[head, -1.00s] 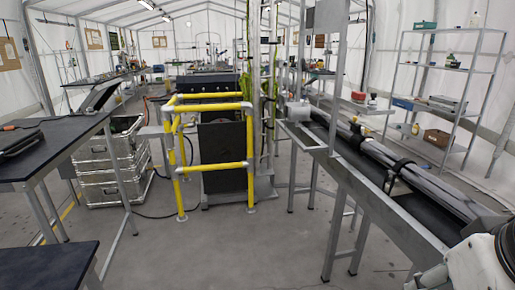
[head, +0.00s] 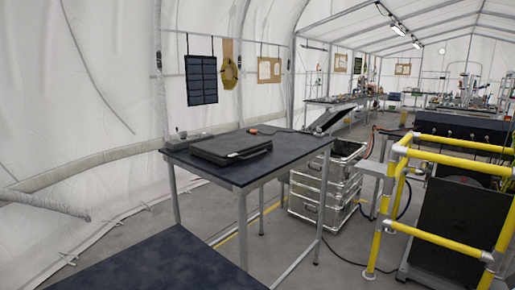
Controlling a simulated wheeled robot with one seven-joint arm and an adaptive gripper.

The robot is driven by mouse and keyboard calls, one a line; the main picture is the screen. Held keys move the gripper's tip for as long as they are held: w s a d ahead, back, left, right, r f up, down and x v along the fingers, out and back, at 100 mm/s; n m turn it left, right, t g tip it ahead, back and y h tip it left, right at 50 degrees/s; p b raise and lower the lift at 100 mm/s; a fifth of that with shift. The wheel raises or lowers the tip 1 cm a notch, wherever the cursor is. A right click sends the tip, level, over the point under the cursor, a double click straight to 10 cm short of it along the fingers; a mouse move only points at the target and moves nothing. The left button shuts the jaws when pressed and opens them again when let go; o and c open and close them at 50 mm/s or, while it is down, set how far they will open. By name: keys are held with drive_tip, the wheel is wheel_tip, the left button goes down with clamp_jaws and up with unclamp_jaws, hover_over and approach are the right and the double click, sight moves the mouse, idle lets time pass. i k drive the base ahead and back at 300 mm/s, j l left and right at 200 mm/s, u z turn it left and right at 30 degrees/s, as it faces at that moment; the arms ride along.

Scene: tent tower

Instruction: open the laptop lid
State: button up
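A flat black case-like thing, which looks like the closed laptop (head: 230,149), lies on the dark-topped table (head: 268,163) in the head view. A handle-like part shows on its near right edge. It lies near the table's left side, and no raised lid shows. My gripper is out of view.
A small grey device (head: 181,138) and an orange-handled tool (head: 253,131) lie on the same table. A lower dark surface (head: 150,262) fills the near foreground. Stacked metal crates (head: 325,185) stand right of the table, with a yellow railing (head: 430,238) further right. Some grey floor is open between.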

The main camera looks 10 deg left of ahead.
sight(230, 146)
drive_tip(key=i+l+u, duration=0.35)
drive_tip(key=l+u, duration=0.15)
drive_tip(key=i+l+u, duration=0.25)
drive_tip(key=l, duration=0.15)
drive_tip(key=l+u, duration=0.3)
drive_tip(key=i+l+z, duration=0.1)
drive_tip(key=l, duration=0.25)
drive_tip(key=i+l, duration=0.3)
drive_tip(key=i+l+z, duration=0.05)
